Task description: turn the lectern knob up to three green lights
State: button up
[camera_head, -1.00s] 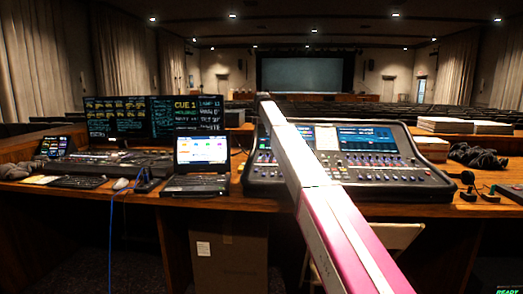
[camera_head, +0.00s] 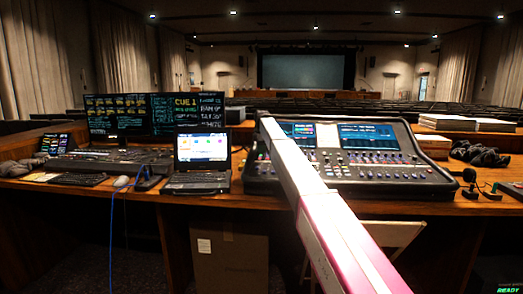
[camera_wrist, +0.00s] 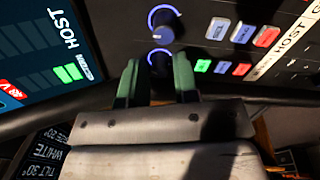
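In the wrist view my gripper (camera_wrist: 155,82) has two green-tipped fingers standing apart. A dark knob with a blue-lit ring (camera_wrist: 159,58) shows at the gap between the fingertips; contact cannot be told. A second blue knob (camera_wrist: 165,24) with a lit ring is just beyond it. No lectern label is readable; the strip on the left screen (camera_wrist: 40,60) reads HOST. The mixing desk (camera_head: 380,172) is at centre right in the head view, where my arm hides the gripper.
Coloured buttons (camera_wrist: 242,33) line the panel right of the knobs. A laptop (camera_head: 201,150) and monitors (camera_head: 118,116) stand left of the desk. A blue cable (camera_head: 111,235) hangs off the front edge.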

grip_shut()
jog(key=shift+m, duration=0.3)
jog(key=shift+m, duration=2.7)
grip_release()
